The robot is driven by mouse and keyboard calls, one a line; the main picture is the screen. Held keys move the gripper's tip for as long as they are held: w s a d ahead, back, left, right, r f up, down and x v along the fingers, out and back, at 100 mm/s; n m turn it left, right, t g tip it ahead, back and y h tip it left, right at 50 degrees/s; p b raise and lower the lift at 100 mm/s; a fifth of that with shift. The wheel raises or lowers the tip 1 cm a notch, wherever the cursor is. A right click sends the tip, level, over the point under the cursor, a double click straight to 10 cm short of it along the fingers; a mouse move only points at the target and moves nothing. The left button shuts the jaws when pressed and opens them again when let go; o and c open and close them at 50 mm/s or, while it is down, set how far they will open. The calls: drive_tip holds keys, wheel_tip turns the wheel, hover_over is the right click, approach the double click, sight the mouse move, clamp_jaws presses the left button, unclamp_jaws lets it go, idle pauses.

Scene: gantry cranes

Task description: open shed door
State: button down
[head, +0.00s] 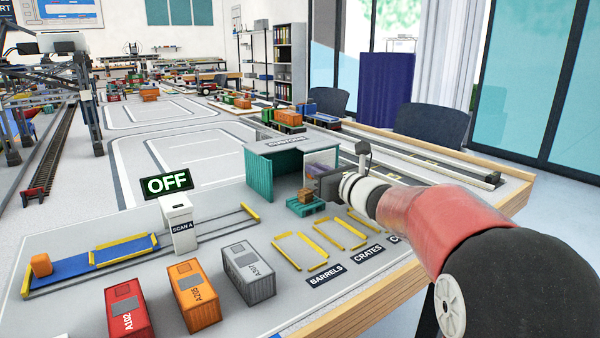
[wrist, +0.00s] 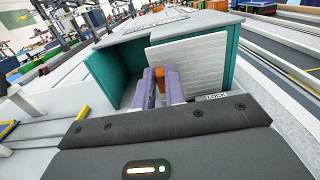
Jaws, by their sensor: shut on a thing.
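The teal shed (head: 258,173) with a grey roof stands near the table's right side. It also fills the upper middle of the wrist view (wrist: 104,78). Its pale ribbed door (wrist: 195,62) covers the right part of the front. The left part of the opening is uncovered, with a dark teal interior. My gripper (wrist: 161,76) is at the door's left side, its purple fingers shut on a small orange-brown piece that looks like the door handle (wrist: 159,80). In the head view my gripper (head: 318,172) is at the shed's right front and hides part of the door.
A brown crate on a teal pallet (head: 304,208) sits before the shed, close to my gripper. Yellow-railed bays (head: 300,250) lie nearer. Red, orange and grey containers (head: 249,272) stand in front. A scanner post (head: 179,225) with an OFF sign is left.

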drive_tip(key=shift+w+d, duration=0.2)
drive_tip(key=shift+d, duration=0.05)
drive_tip(key=c, duration=1.4)
unclamp_jaws()
drive_tip(key=shift+c, duration=0.2)
drive_tip(key=shift+s, duration=0.1)
drive_tip(key=b+v, duration=0.1)
drive_tip(key=v, duration=0.6)
drive_tip(key=shift+s+d, duration=0.2)
drive_tip(key=shift+s, duration=0.05)
